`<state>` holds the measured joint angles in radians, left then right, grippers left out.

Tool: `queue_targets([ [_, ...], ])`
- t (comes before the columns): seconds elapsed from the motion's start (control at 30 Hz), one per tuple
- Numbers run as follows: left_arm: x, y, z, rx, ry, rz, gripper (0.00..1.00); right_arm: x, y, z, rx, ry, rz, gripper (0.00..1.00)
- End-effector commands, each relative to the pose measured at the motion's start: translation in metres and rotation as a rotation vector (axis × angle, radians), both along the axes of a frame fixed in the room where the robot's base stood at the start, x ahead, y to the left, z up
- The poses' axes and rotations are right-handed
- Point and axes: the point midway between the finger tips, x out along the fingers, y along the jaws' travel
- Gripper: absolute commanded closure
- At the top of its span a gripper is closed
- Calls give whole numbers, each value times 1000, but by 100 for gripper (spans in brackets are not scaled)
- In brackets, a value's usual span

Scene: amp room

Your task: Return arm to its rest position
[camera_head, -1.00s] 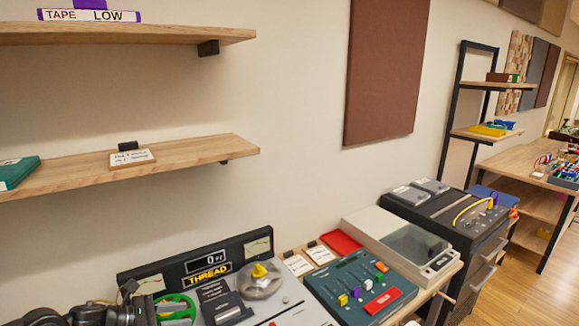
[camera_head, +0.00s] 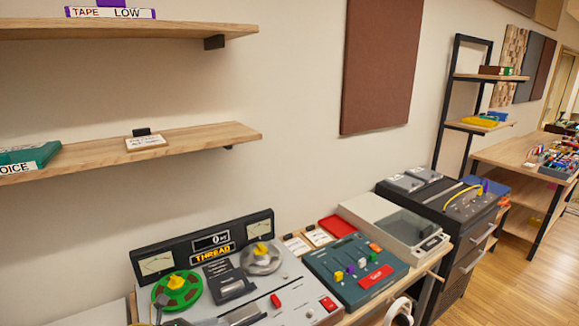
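Neither of my grippers shows clearly in the head view. The tape deck (camera_head: 290,283) stands on the bench below, with a lit THREAD sign (camera_head: 213,254) between two meters. A green reel with a yellow hub (camera_head: 177,291) is on its left side, and a grey reel with a yellow hub (camera_head: 261,258) is on its right. A small dark piece overlaps the green reel's lower left edge; I cannot tell what it is.
A mixer (camera_head: 355,270) and a pale lidded machine (camera_head: 395,228) stand right of the deck, then a dark cabinet (camera_head: 445,205). Two wall shelves (camera_head: 205,139) hang at the left. A white curved object (camera_head: 398,312) shows at the bottom edge. Floor is open at the right.

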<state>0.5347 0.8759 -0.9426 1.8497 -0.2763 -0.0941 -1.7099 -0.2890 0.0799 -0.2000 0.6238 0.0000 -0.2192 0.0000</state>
Motion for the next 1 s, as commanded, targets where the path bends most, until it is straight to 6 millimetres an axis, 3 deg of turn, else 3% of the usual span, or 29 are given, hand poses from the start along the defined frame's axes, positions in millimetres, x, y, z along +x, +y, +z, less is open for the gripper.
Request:
queue_targets([
  [0.03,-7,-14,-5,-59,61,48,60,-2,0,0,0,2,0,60],
  [0.2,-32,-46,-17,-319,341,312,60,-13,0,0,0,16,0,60],
  [0.3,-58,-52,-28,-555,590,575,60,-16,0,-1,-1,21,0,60],
  [0.43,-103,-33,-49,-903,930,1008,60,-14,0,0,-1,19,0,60],
  [0.6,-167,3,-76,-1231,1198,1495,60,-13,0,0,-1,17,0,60],
  [1.0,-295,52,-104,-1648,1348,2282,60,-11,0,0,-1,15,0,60],
])
